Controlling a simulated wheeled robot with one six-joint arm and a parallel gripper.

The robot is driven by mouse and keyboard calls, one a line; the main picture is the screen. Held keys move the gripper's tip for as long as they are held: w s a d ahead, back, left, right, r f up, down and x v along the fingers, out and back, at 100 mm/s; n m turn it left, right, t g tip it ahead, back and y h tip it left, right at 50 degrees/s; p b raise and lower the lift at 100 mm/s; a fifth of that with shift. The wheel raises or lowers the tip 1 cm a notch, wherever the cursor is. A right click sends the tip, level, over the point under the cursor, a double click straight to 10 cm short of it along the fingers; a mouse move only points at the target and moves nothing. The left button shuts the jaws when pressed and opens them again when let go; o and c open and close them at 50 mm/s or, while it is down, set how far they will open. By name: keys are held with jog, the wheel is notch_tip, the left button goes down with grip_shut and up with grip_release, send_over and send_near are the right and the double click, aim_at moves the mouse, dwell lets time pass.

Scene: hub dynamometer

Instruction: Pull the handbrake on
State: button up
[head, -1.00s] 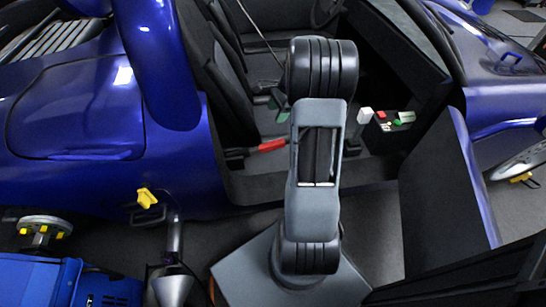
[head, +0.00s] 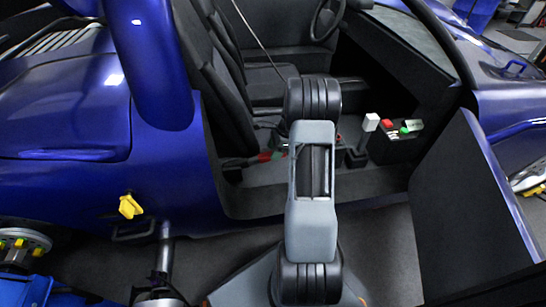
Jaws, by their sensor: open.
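The handbrake lever (head: 265,157) has a red grip and lies low and nearly flat beside the seats inside the blue car. Its dark end shows at the left.
The blue car's door (head: 470,200) stands open at the right. A white-knobbed lever (head: 371,122) and a panel with red and green buttons (head: 398,130) stand right of my arm. The black seats (head: 215,75) are behind the handbrake. A yellow handle (head: 130,206) sticks out at lower left.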

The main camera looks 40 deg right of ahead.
jog(key=shift+b+x, duration=0.3)
jog(key=shift+x, duration=0.8)
